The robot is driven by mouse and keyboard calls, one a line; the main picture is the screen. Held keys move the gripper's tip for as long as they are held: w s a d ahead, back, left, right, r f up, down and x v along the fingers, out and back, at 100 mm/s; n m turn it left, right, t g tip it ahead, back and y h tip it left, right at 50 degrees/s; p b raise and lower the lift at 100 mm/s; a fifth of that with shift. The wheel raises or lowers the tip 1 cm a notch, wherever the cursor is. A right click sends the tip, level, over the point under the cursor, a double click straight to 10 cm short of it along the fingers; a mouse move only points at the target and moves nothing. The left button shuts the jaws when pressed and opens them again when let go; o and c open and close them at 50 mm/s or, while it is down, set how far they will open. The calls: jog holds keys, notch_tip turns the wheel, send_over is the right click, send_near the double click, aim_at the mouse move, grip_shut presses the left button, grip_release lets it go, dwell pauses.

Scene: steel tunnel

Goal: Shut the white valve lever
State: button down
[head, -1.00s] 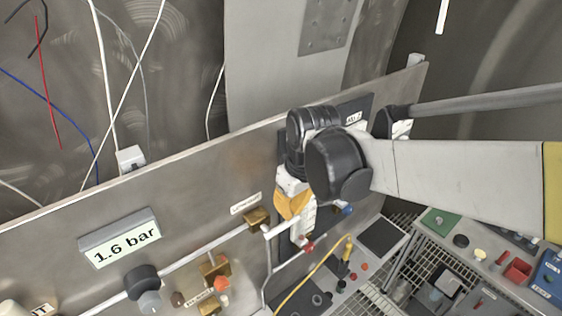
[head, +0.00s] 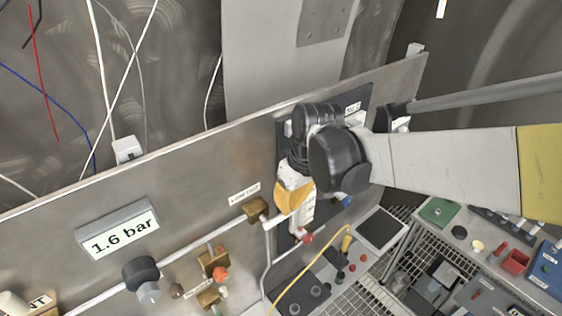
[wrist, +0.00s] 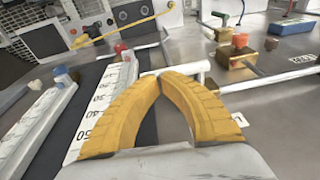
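The white lever (head: 275,222) is a short pale bar beside a brass valve body (head: 255,209) on the steel panel. In the wrist view, what looks like the lever (wrist: 193,70) lies just beyond my fingertips, partly hidden by the right finger. My gripper (wrist: 161,75) has two curved yellow fingers whose tips meet, with nothing seen between them. In the head view my gripper (head: 285,208) is close to the panel, just right of the brass valve and lever. Whether a fingertip touches the lever cannot be told.
A 1.6 bar display (head: 117,229), a black knob (head: 141,272) and a brass valve with an orange knob (head: 221,274) are to the left on the panel. White scales (wrist: 108,97) stand by the fingers. A cluttered bench (head: 480,250) is at the right.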

aim_at(291, 214)
jog(key=shift+d+f+y+b, duration=0.1)
jog(key=shift+f+y+b, duration=0.15)
jog(key=shift+y+b, duration=0.1)
jog(key=shift+w+d+f+g+y+b, duration=0.1)
jog(key=shift+f+g+y+b, duration=0.55)
jog(key=shift+b, duration=0.45)
jog(key=shift+f+b, duration=0.35)
jog(key=shift+b, duration=0.05)
notch_tip(291, 214, down, 2)
jog(key=b, duration=0.3)
jog(key=shift+f, duration=0.15)
jog(key=shift+g+y, duration=0.45)
jog(key=shift+y, duration=0.25)
jog(key=shift+s+a+f+b, duration=0.55)
jog(key=shift+a+f+b, duration=0.3)
jog(key=shift+b, duration=0.35)
jog(key=shift+s+a+f+b, duration=0.5)
jog(key=shift+a+f+b, duration=0.35)
jog(key=shift+b, duration=0.3)
jog(key=shift+d, duration=0.1)
